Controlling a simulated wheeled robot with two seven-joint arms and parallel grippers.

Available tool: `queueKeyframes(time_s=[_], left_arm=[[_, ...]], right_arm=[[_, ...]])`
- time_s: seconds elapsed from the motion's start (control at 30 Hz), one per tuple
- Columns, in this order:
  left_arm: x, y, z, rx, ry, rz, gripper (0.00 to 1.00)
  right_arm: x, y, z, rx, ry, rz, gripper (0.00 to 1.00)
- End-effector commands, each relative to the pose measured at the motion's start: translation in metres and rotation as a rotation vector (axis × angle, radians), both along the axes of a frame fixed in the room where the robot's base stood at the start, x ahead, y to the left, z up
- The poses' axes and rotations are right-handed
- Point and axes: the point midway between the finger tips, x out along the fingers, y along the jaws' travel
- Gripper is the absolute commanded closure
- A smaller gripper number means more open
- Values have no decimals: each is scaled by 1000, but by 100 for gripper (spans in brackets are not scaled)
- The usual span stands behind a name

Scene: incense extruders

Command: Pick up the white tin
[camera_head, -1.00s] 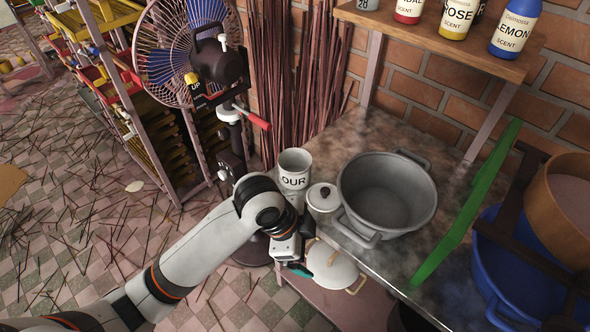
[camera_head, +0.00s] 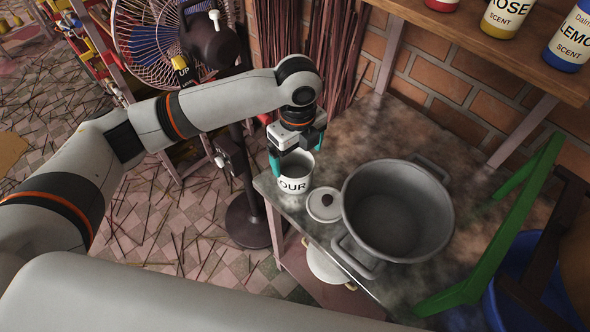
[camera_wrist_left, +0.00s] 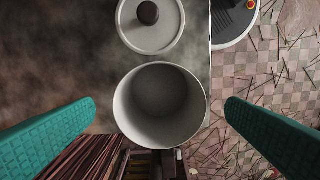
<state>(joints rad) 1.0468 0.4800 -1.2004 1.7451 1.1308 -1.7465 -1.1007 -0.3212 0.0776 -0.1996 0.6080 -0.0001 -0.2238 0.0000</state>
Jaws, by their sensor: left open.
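The white tin (camera_head: 293,183), marked "OUR" on the side facing me, stands upright and open-topped on the grey table near its left corner. In the left wrist view the tin (camera_wrist_left: 160,104) appears from above, empty inside, between the two teal fingers. My left gripper (camera_head: 295,154) is open above the tin, pointing down, with one finger on each side of its rim in the head view. The left wrist view also shows the open fingers (camera_wrist_left: 160,128); neither clearly touches the tin. My right gripper is not in view.
A white lid with a dark knob (camera_head: 324,204) lies beside the tin. A large grey pot (camera_head: 397,212) stands to the right. A green frame (camera_head: 497,240) leans farther right. A fan (camera_head: 170,45) stands behind my arm, and a shelf with scent bottles (camera_head: 509,20) hangs above.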

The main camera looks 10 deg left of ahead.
Motion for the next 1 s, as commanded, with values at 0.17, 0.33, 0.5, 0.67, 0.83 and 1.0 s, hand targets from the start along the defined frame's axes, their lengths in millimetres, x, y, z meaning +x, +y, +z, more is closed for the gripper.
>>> queueKeyframes(time_s=[0.17, 0.33, 0.5, 0.67, 0.83, 1.0], left_arm=[[0, 1, -13, 1, 1, 1, 5], [-1, 6, -35, 2, 4, 3, 5], [0, 7, -58, 1, 1, 2, 5], [0, 7, -64, 0, -2, 1, 5], [0, 7, -64, 0, -2, 1, 9], [0, 7, -63, 0, -2, 1, 37]], right_arm=[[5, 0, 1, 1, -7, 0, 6], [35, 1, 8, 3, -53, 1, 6], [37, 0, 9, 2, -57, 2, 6], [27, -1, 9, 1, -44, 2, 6], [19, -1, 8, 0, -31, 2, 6], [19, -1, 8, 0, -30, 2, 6]])
